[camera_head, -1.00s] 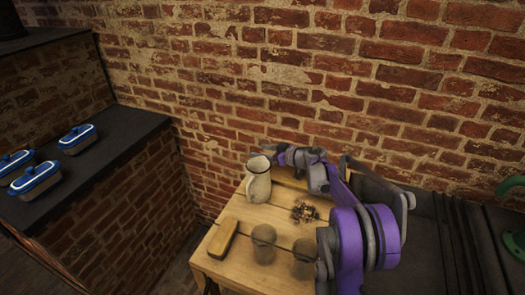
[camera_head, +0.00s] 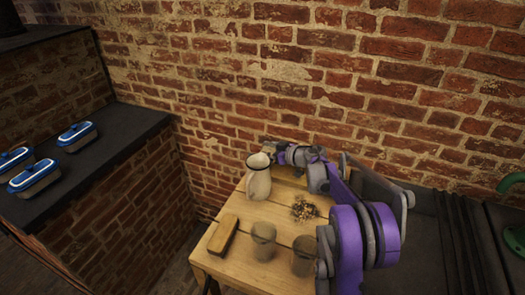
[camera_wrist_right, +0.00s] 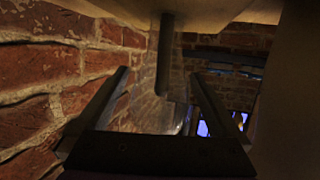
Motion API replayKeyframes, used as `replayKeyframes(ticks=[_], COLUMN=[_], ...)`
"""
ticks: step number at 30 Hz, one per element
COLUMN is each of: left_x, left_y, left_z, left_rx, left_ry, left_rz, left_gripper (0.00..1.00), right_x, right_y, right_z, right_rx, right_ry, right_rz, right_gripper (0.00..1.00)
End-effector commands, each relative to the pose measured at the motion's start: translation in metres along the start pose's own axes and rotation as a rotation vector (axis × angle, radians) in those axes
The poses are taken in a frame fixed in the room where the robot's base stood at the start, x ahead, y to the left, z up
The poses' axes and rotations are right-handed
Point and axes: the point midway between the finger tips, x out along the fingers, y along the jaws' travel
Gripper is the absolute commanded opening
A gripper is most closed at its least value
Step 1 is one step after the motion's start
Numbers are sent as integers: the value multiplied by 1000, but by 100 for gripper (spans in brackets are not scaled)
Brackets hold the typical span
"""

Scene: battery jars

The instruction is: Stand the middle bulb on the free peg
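My left gripper is not in view.
The wooden table (camera_head: 240,268) holds the pale jug (camera_head: 258,181), a wooden block (camera_head: 223,237), a small pile of bits (camera_head: 304,209) and two cloudy glass jars (camera_head: 263,243) (camera_head: 303,257). The brick wall (camera_wrist_right: 40,80) is close.

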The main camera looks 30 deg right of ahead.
Motion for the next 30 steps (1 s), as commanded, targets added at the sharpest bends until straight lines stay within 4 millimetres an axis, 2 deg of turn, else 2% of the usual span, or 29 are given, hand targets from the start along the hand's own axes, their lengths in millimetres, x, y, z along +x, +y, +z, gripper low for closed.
replayKeyframes(ticks=[5, 8, 15, 21, 25, 30], left_x=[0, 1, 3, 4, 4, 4], left_y=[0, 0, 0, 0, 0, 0], left_z=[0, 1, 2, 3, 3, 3], left_rx=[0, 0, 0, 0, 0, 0], left_ry=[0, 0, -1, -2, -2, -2], left_rz=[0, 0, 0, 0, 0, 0], left_gripper=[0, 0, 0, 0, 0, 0], right_x=[-4, -16, -64, -96, -106, -108], right_y=[0, 1, 1, 1, 0, 0], right_z=[0, 0, 1, 0, 0, 0], right_rx=[0, 0, 1, 1, 0, 0], right_ry=[0, 0, -1, 0, 0, 0], right_rz=[1, 3, 4, 2, 0, 0], right_gripper=[100, 100, 100, 100, 100, 100])
